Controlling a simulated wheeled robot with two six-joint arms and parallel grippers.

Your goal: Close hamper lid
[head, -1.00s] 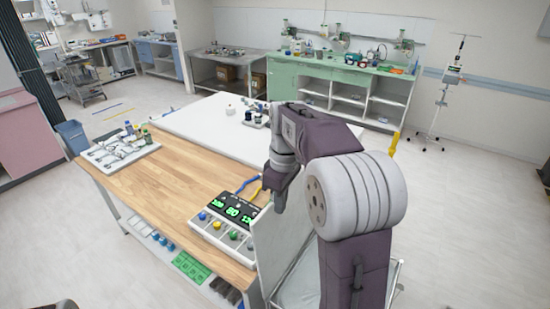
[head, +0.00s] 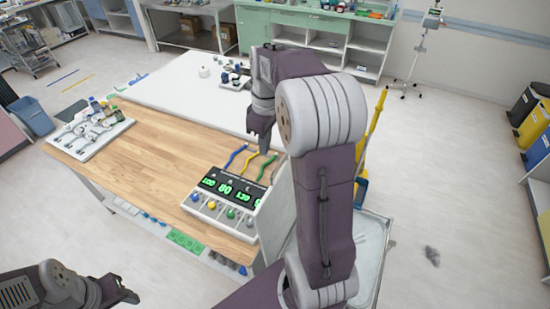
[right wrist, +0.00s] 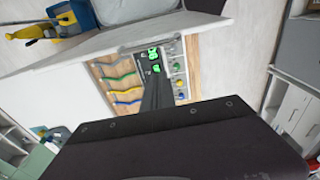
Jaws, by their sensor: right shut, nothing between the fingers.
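The hamper (head: 370,255) stands at the right end of the wooden table, partly hidden behind my right arm. Its pale lid (head: 277,208) stands raised, near upright, along the table end. My right gripper (head: 264,148) is shut and empty, above the table on the table side of the lid, pointing down. Its fingers (right wrist: 157,92) show dark in the wrist view and look apart from the lid. My left gripper (head: 125,293) is low at the left front; its jaw state is unclear.
A console with green digits (head: 225,190) sits on the wooden table (head: 160,150) close to the lid. Blue and yellow strips lie behind it. A tray of instruments (head: 88,137) is at the left. A yellow mop set (head: 372,130) stands behind the hamper.

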